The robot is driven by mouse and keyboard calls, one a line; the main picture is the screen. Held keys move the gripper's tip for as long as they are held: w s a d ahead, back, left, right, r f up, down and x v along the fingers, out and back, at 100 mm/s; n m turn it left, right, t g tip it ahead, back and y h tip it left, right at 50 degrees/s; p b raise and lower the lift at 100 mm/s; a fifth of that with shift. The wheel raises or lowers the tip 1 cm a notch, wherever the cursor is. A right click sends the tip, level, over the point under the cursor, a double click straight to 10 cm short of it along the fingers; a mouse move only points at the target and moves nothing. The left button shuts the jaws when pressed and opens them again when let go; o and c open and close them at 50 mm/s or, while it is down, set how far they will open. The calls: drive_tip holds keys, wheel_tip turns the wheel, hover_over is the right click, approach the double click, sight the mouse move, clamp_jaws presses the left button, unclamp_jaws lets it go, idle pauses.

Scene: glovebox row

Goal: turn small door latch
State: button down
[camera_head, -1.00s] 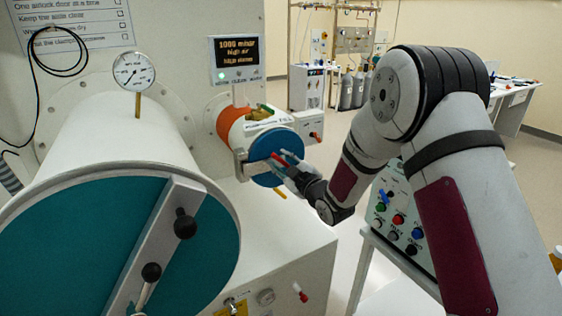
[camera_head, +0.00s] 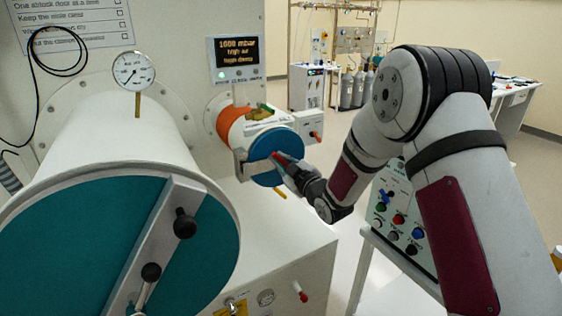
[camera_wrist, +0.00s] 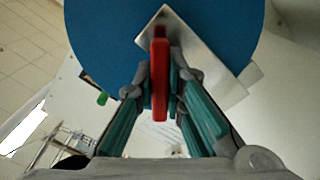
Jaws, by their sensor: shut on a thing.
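The small door (camera_head: 262,158) is a round blue disc on the end of the small white cylinder; it also fills the top of the wrist view (camera_wrist: 105,35). Its latch is a red handle (camera_wrist: 159,80) in front of a pale metal plate (camera_wrist: 205,55). In the head view the red latch (camera_head: 277,156) shows only as a small piece at the fingertips. My gripper (camera_wrist: 160,85) is shut on the red handle, with one finger on each side of it. In the head view my gripper (camera_head: 284,165) reaches the door from the right.
A large white cylinder with a teal door (camera_head: 60,240) and black knobs stands at the left front. A lit display (camera_head: 237,58) is above the small cylinder. A button panel (camera_head: 400,220) stands below my arm. Open floor lies beyond, to the right.

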drive_tip(key=m, duration=0.4)
drive_tip(key=shift+w+d+b, duration=0.1)
drive_tip(key=shift+d+b, duration=0.05)
drive_tip(key=shift+b, duration=0.2)
drive_tip(key=m, duration=0.4)
drive_tip(key=shift+d+m+b, duration=0.1)
drive_tip(key=shift+m+b, duration=0.2)
drive_tip(key=shift+b, duration=0.1)
drive_tip(key=m, duration=0.4)
drive_tip(key=shift+w+d+b, duration=0.1)
drive_tip(key=shift+b, duration=0.2)
drive_tip(key=shift+m, duration=2.4)
drive_tip(key=c, duration=1.6)
unclamp_jaws()
drive_tip(key=shift+c, duration=0.2)
drive_tip(key=shift+d, duration=0.1)
